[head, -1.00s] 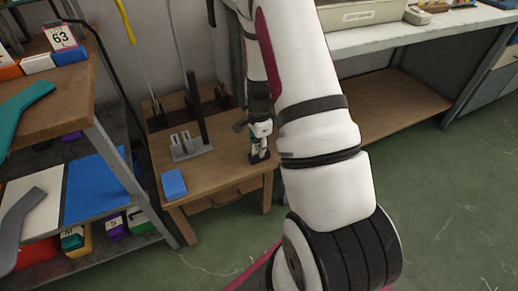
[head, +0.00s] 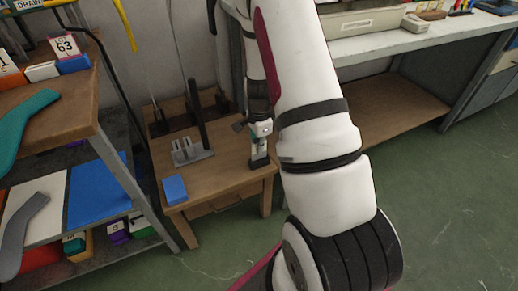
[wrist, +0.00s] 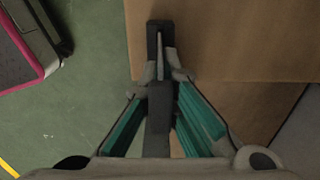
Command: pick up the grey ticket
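A thin grey upright piece, which looks like the grey ticket (wrist: 160,50), shows edge-on in the wrist view. It stands at a narrow black holder (wrist: 152,27) near the edge of the small wooden table. My gripper (wrist: 163,74) points down over it, one teal-padded finger on each side. In the head view my gripper (head: 260,143) is just above the black holder (head: 260,163) at the table's right side. The ticket is too small to make out there.
On the small table (head: 222,178) are a grey slotted block with a dark post (head: 192,155) and a blue block (head: 174,190). A shelf rack (head: 108,165) stands close on the left. A white-topped bench (head: 425,36) is behind on the right. Green floor is free in front.

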